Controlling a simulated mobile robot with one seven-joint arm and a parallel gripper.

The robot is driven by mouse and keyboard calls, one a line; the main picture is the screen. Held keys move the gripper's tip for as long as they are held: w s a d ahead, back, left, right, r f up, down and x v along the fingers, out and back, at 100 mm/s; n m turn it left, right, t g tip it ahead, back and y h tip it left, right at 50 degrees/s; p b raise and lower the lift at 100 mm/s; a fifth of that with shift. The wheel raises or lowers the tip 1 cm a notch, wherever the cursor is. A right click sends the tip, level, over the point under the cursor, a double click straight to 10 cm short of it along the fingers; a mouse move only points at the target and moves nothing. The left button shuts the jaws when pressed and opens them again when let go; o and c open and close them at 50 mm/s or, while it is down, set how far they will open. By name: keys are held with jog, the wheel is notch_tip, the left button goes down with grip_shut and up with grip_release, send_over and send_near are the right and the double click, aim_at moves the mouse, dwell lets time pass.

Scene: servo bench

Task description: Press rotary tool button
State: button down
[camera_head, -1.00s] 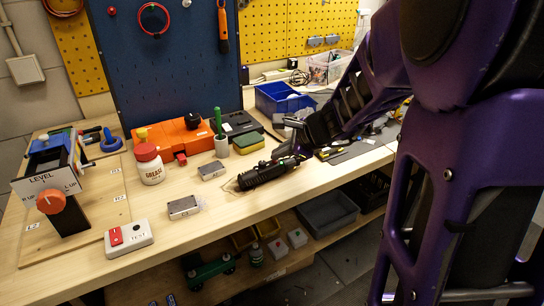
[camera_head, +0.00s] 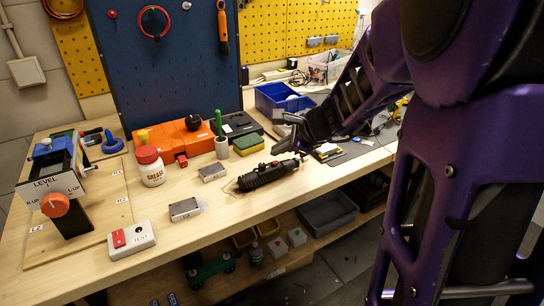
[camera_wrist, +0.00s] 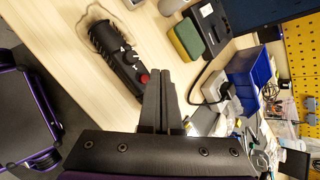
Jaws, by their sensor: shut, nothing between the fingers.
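The black rotary tool (camera_head: 268,174) lies on its side on the wooden bench near the front edge. In the wrist view the rotary tool (camera_wrist: 112,50) lies at upper left, with a red button (camera_wrist: 144,78) near its closer end. My gripper (camera_head: 278,149) is just above and behind the tool's right end in the head view. In the wrist view my gripper (camera_wrist: 157,70) has its fingers together and empty, tips just right of the red button. They look apart from it, though the exact height gap is hard to tell.
A blue bin (camera_head: 280,98) is behind.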

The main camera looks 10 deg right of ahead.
notch_tip(320, 180, up, 5)
jog(key=p, duration=0.4)
jog(key=shift+r, duration=0.1)
